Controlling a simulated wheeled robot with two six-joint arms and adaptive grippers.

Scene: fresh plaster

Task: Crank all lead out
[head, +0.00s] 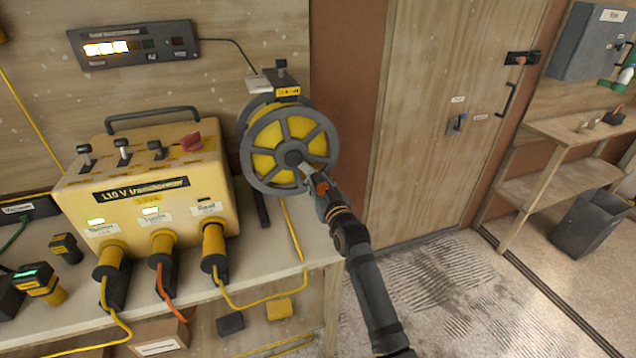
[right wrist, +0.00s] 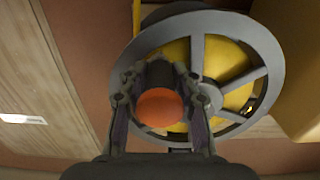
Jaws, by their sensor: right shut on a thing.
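The cable reel (head: 248,166) stands at the right end of the bench, with grey spoked flanges and yellow showing between the spokes. A yellow lead (head: 290,225) hangs from it and loops over the bench edge. My right gripper (head: 321,186) is shut on the orange-ended crank handle at the reel's lower right. In the right wrist view the orange knob (right wrist: 160,107) sits between the fingers, in front of the reel (right wrist: 262,40). How much lead is left on the drum is hard to tell. My left gripper is not in view.
The yellow 110 V transformer (head: 150,200) stands left of the reel with several plugs in its front. A lit display panel (head: 133,46) hangs above. A wooden door (head: 440,120) and open floor (head: 450,295) lie to the right, with a shelf (head: 560,190) beyond.

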